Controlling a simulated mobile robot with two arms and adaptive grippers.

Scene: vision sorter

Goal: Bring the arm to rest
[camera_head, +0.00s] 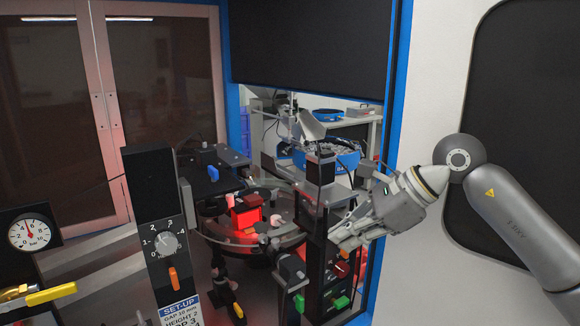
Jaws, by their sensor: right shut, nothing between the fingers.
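My right arm (515,220) comes in from the right and reaches left across the blue-framed opening. Its gripper (343,238) points left and down, with the fingers shut and nothing seen between them. The fingers are close in the picture to a black post and a button box (341,272) with green and red buttons; I cannot tell whether they touch. My left gripper is not in view.
The sorter's round disc (222,238) with red-lit parts stands behind. A black panel with a dial (166,243) and an orange lever is in front. A pressure gauge (30,233) and yellow-handled valve (50,294) are at left. A blue frame post (391,125) is beside my arm.

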